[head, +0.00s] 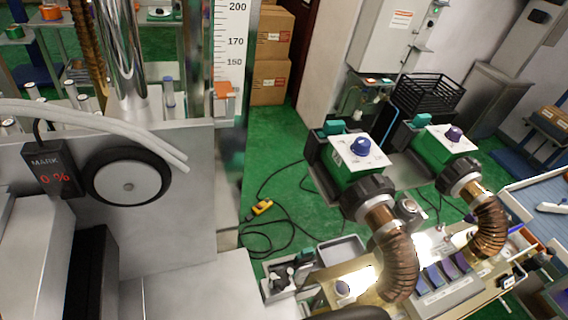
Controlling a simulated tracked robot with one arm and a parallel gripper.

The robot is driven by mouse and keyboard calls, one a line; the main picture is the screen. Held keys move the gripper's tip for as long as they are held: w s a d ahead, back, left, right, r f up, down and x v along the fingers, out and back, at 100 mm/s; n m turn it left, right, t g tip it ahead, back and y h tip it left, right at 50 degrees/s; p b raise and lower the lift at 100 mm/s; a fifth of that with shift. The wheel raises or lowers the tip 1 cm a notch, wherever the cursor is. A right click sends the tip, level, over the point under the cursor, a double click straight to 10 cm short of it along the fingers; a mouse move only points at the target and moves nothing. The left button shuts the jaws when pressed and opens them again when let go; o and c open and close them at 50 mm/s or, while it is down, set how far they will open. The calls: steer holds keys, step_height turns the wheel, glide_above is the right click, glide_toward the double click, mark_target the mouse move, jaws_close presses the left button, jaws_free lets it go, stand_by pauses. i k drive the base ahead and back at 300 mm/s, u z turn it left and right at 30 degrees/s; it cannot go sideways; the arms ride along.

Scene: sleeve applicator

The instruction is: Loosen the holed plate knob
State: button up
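I cannot pick out a holed plate or its knob for sure in the head view. A large black handwheel or roller (128,177) with a grey hub sits on the grey machine body at the left, beside a small display marked MARK (52,168) reading 0 %. Two green-and-white units stand right of centre, one with a blue knob (362,146), the other with a dark blue knob (454,134). No gripper fingers show. A dark rounded shape at the bottom edge is cut off, and I cannot tell what it is.
Brown ribbed hoses (402,262) run from the units down to a lit bench. A yellow hand control (261,208) and black cables lie on the green floor (285,160). Cardboard boxes (269,82) stand behind. A black crate (428,95) and a blue-edged table (540,205) are at the right.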

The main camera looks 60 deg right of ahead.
mark_target(282, 280)
steer(key=z, duration=0.05)
steer(key=k, duration=1.7)
steer(key=z, duration=0.45)
steer(key=i, duration=1.7)
